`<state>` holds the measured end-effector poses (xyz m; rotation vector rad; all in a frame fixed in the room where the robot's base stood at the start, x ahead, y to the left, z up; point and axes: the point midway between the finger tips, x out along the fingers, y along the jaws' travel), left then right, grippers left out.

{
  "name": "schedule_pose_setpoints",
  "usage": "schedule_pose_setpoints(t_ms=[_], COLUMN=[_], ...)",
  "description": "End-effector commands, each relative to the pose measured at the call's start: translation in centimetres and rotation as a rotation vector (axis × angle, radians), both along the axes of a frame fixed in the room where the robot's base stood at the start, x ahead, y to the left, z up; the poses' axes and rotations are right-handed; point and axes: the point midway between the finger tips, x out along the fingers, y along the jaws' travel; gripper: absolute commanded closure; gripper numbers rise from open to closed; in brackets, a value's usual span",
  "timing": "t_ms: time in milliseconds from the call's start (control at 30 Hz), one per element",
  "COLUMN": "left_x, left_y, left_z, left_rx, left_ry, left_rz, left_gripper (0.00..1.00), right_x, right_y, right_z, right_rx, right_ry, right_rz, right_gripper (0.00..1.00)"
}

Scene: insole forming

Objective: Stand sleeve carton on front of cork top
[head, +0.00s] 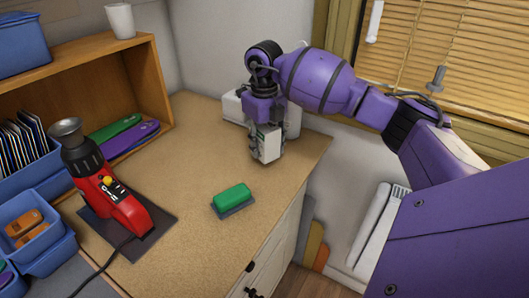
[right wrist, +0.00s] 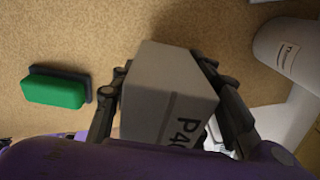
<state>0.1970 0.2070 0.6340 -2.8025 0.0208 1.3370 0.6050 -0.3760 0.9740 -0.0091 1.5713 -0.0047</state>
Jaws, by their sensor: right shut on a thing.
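The sleeve carton (right wrist: 165,95) is a small pale grey box with dark print on one side in the right wrist view. My right gripper (right wrist: 168,90) is shut on it, with a finger on each side. In the head view the carton (head: 267,143) hangs upright below my right gripper (head: 267,138), over the back right part of the cork top (head: 185,225). I cannot tell whether its base touches the cork. My left gripper is not in view.
A green block on a dark base (head: 232,196) lies on the cork nearer the front. A red heat tool (head: 112,200) stands on a dark mat at left. A white container (right wrist: 288,45) is close beside the right gripper. A wooden shelf (head: 150,70) and blue bins (head: 40,225) line the left.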

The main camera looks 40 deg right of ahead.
Motion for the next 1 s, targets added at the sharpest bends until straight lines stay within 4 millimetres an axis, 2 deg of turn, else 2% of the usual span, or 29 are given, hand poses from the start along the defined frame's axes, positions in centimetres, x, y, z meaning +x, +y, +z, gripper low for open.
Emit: schedule_pose_setpoints(t_ms=[200,600,633,700,767,1000], left_x=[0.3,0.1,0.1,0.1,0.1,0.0], left_y=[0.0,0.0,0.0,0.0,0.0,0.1], left_z=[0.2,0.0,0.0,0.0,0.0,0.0], left_rx=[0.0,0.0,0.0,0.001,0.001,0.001], left_ry=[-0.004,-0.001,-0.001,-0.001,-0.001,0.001], left_rz=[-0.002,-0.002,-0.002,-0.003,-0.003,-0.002], left_gripper=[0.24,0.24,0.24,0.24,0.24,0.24], right_x=[0.1,0.1,0.1,0.1,0.1,0.1], right_y=[0.0,0.0,0.0,0.0,0.0,0.0], right_z=[-3.0,-3.6,-3.7,-3.6,-3.6,-3.6], right_rx=[0.001,0.0,0.0,0.0,0.0,0.001], right_ry=[0.001,0.0,0.001,0.0,0.0,0.0], right_rz=[0.001,0.0,0.0,0.0,0.0,0.0], right_gripper=[0.88,0.88,0.56,0.47,0.39,0.39])
